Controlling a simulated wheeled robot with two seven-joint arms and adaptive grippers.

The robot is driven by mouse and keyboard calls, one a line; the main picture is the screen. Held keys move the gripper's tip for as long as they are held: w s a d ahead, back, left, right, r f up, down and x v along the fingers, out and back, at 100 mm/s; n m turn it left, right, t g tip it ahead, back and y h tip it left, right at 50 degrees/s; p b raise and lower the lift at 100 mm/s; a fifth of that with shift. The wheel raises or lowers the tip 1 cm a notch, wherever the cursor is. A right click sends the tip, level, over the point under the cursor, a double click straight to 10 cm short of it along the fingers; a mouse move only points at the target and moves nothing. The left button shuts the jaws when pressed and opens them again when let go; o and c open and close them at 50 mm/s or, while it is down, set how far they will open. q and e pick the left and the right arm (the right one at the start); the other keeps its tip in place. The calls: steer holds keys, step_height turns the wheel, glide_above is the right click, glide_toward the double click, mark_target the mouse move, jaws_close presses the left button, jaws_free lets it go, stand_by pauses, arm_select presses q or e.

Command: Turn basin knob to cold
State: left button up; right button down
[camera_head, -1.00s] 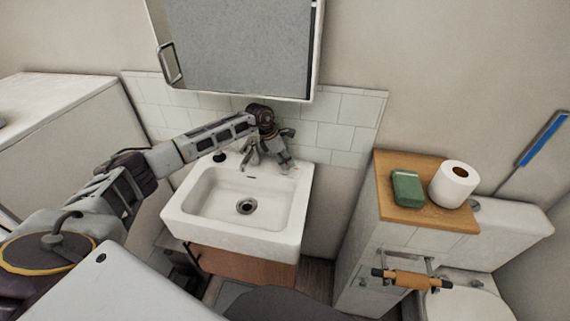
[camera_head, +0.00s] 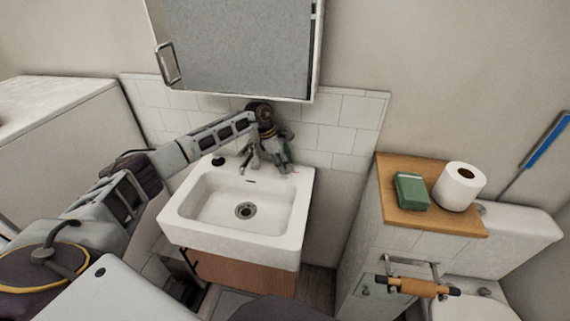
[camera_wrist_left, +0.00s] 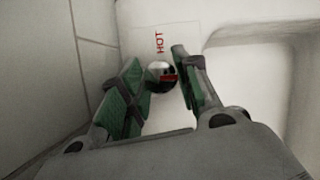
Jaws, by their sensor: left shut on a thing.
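The white basin (camera_head: 186,218) has a chrome faucet (camera_head: 250,158) at its back edge. My left gripper (camera_head: 286,168) reaches down at the basin's back right corner, right of the faucet. In the left wrist view, a small round chrome and dark knob (camera_wrist_left: 162,76) with a red mark sits between the two green-padded fingers of the gripper (camera_wrist_left: 160,90), which is shut on it. Red letters "HOT" stand on the white surface just beyond the knob. In the head view the gripper hides this knob. My right gripper is not in view.
A mirror cabinet (camera_head: 238,50) hangs above the basin, close over my left wrist. A small dark round thing (camera_head: 218,161) sits at the basin's back left. A wooden-topped ledge (camera_head: 428,217) at right holds a green box (camera_head: 411,190) and toilet paper (camera_head: 459,186).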

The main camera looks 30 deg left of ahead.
arm_select(q)
steer(key=o, duration=0.9)
steer(key=shift+o, duration=0.6)
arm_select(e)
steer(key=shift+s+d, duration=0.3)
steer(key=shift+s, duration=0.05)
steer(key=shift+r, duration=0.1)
arm_select(q)
steer(key=shift+p, duration=0.3)
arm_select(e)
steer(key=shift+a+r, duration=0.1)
